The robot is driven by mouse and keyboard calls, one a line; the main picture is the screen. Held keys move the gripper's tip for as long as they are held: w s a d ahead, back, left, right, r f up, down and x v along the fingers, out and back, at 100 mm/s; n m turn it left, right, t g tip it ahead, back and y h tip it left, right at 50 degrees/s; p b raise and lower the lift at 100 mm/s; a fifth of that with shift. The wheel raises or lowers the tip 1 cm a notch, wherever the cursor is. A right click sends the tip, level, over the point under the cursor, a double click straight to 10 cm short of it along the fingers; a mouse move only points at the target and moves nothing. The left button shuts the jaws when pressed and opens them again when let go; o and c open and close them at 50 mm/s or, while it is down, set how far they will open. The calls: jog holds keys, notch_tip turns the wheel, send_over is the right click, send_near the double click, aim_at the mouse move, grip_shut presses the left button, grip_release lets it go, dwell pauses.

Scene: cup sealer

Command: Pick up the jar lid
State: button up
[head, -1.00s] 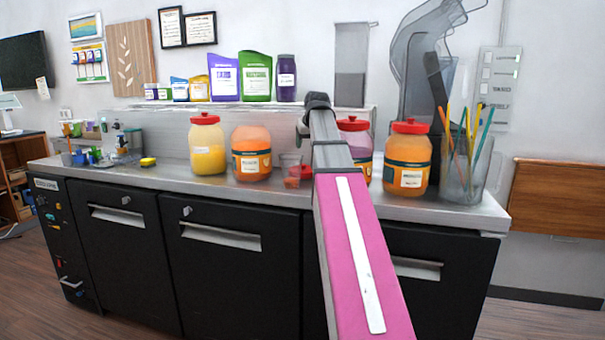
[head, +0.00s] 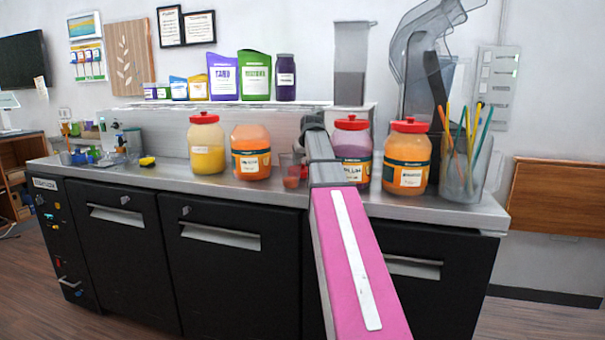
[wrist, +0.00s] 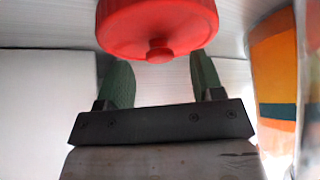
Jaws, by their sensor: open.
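The red jar lid (wrist: 158,28), a round disc with a small knob, is at the top of the wrist view, over the grey metal counter. My gripper (wrist: 161,80) is open, with its two green fingertips apart below and to either side of the lid. Whether they touch it is not clear. An orange jar without a lid (head: 251,152) stands on the counter to the left of my arm.
A yellow jar (head: 207,150), a purple jar (head: 352,150) and an orange jar (head: 407,160), all with red lids, stand on the counter. A small clear cup (head: 291,170) is close to my arm. A pencil holder (head: 463,175) stands at the right end.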

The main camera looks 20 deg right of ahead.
jog(key=shift+w+f, duration=0.4)
jog(key=shift+f, duration=0.2)
jog(key=c, duration=1)
jog(key=shift+r, duration=0.2)
